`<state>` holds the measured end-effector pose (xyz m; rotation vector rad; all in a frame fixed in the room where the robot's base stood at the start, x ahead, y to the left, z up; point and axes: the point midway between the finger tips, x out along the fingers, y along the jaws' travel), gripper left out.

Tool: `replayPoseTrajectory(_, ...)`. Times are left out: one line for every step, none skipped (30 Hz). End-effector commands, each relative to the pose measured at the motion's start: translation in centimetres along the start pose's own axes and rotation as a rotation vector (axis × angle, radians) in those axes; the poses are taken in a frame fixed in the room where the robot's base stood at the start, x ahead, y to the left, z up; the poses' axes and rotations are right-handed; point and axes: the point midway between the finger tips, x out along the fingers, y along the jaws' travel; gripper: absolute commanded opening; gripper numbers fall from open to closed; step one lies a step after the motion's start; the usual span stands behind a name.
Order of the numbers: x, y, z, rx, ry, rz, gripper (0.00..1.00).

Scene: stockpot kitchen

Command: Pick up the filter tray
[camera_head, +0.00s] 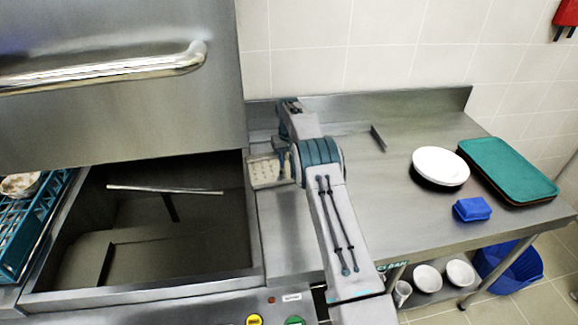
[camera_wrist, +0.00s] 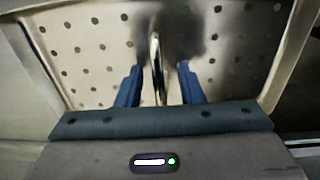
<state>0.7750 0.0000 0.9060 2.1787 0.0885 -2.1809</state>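The filter tray (camera_head: 266,172) is a pale perforated tray at the left end of the steel counter, beside the open machine; my arm partly hides it. In the wrist view the tray (camera_wrist: 95,50) fills most of the picture, with rows of dark holes and a raised rim. A thin upright handle (camera_wrist: 156,50) stands at its middle. My gripper (camera_wrist: 160,68) is over the tray with its two blue fingers apart, one on each side of the handle. A gap shows between each finger and the handle. In the head view my gripper is mostly hidden behind my arm.
An open dishwasher (camera_head: 160,230) with a raised hood is at the left, with a blue rack (camera_head: 30,222) at its far side. White plates (camera_head: 440,165), a blue sponge (camera_head: 472,209) and green trays (camera_head: 510,168) lie on the right counter. The counter's middle is clear.

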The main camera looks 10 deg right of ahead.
Motion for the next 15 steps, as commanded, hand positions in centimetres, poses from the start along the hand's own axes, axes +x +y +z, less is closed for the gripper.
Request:
replayPoseTrajectory(0.2,-0.01,-0.01,0.0,0.001,0.0,0.34)
replayPoseTrajectory(0.31,0.0,-0.02,0.0,0.001,0.0,0.34)
replayPoseTrajectory(0.39,0.0,-0.02,0.0,0.001,0.0,0.34)
replayPoseTrajectory(0.42,-0.01,-0.03,0.0,0.002,0.0,0.34)
replayPoseTrajectory(0.43,-0.01,-0.03,0.0,0.002,0.0,0.34)
replayPoseTrajectory(0.44,-0.01,-0.03,0.0,0.002,0.0,0.34)
replayPoseTrajectory(0.44,-0.01,-0.03,0.0,0.002,0.0,0.34)
replayPoseTrajectory(0.44,-0.01,-0.03,0.0,0.002,0.0,0.34)
replayPoseTrajectory(0.43,-0.01,-0.03,0.0,0.002,0.0,0.29)
replayPoseTrajectory(0.43,-0.02,-0.03,0.0,0.001,0.0,0.2)
replayPoseTrajectory(0.43,-0.02,-0.03,0.0,0.001,0.0,0.12)
replayPoseTrajectory(0.43,-0.02,-0.03,0.0,0.001,0.0,0.01)
replayPoseTrajectory(0.42,-0.02,-0.03,0.0,0.001,0.0,0.0)
replayPoseTrajectory(0.42,-0.02,-0.03,0.0,0.001,0.0,0.0)
replayPoseTrajectory(0.42,-0.02,-0.03,0.0,0.001,0.0,0.0)
